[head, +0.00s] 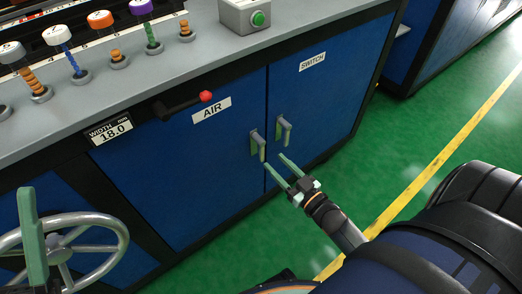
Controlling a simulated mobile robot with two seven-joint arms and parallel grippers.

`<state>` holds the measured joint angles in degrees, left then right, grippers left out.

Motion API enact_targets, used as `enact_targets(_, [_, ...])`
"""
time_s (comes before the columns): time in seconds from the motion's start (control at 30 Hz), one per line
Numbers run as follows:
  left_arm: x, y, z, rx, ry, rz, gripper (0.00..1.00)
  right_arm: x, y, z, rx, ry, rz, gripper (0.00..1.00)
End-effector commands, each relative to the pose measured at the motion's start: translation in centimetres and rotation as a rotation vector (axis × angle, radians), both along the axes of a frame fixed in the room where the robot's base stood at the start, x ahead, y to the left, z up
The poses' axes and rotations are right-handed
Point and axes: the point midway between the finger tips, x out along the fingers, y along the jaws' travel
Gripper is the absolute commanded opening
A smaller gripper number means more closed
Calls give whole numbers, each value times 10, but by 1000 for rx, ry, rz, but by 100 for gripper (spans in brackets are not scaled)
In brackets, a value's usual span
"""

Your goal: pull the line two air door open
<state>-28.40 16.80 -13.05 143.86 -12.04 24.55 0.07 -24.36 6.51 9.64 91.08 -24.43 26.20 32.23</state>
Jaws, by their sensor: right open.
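The blue AIR door (190,165) is on the cabinet front in the middle and looks shut, with a white AIR label near its top. Its pale grey-green bar handle (257,143) stands near the door's right edge. My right gripper (274,161) is open and empty, its two green fingers pointing up-left at the lower end of this handle. Whether they touch it I cannot tell. My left gripper (33,240) shows only as a green finger at the lower left edge, in front of a handwheel; its opening cannot be judged. No line number shows on the door.
The SWITCH door (318,85) with its own handle (283,131) adjoins on the right. A red-knobbed black lever (185,103) juts out above the AIR door. A grey handwheel (95,245) is at lower left. Green floor (400,150) is clear before the doors.

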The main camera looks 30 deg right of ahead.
Motion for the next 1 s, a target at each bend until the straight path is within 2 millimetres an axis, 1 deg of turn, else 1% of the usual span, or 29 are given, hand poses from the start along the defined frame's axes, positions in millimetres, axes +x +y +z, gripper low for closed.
enact_targets(0.03, [0, 0, -7, -3, 3, -5, 50, 13, 1, -2, -1, -5, 2, 50])
enact_targets(0.2, [1, -1, -16, -11, 12, -14, 50, 46, 4, -2, -2, -3, 1, 50])
enact_targets(0.3, [1, -2, -20, -13, 17, -18, 50, 60, 5, -2, 0, -1, 0, 50])
enact_targets(0.4, [1, -2, -22, -16, 19, -21, 50, 70, 5, -1, -2, -1, 1, 50])
enact_targets(0.57, [1, -2, -23, -20, 22, -23, 50, 76, 6, -1, 0, 1, 0, 50])
enact_targets(0.8, [1, -2, -23, -20, 24, -24, 50, 77, 6, -1, 0, 2, 0, 50])
enact_targets(1.0, [1, -2, -23, -19, 24, -24, 50, 76, 6, -1, -1, 2, 0, 28])
